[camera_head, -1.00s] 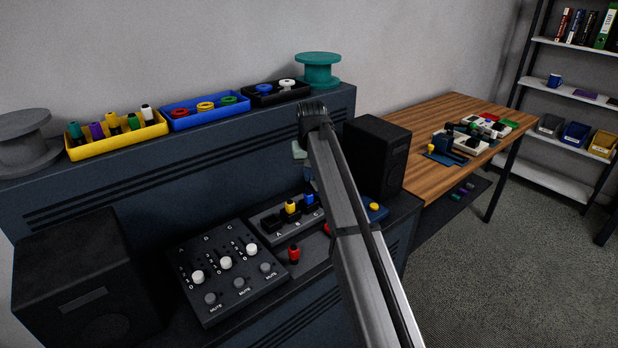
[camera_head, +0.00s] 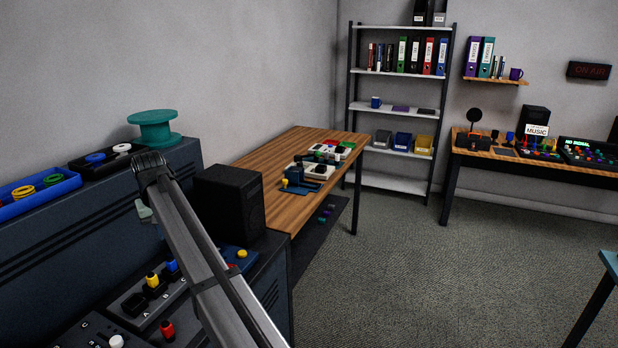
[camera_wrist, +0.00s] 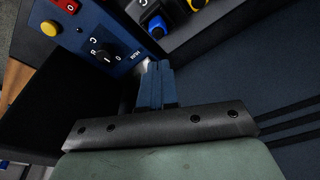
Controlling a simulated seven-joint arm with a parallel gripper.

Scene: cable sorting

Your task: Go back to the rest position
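My arm rises over the dark blue console in the head view, its far joint in front of the teal spool. My gripper itself is mostly hidden there behind the arm. In the wrist view my gripper (camera_wrist: 158,72) shows its two blue fingers side by side with no clear gap between them, and nothing is seen held. It points toward the blue panel (camera_wrist: 85,42), which has a black knob (camera_wrist: 104,54), a yellow button (camera_wrist: 49,27) and a red switch. No contact with the panel is visible.
The black speaker (camera_head: 231,203) stands right of my arm. The teal spool (camera_head: 155,134) is behind it. A socket block with a yellow plug (camera_head: 152,280) and a blue plug, and a red plug (camera_head: 167,330), lie below. The wooden table (camera_head: 262,172) is beyond; open floor lies right.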

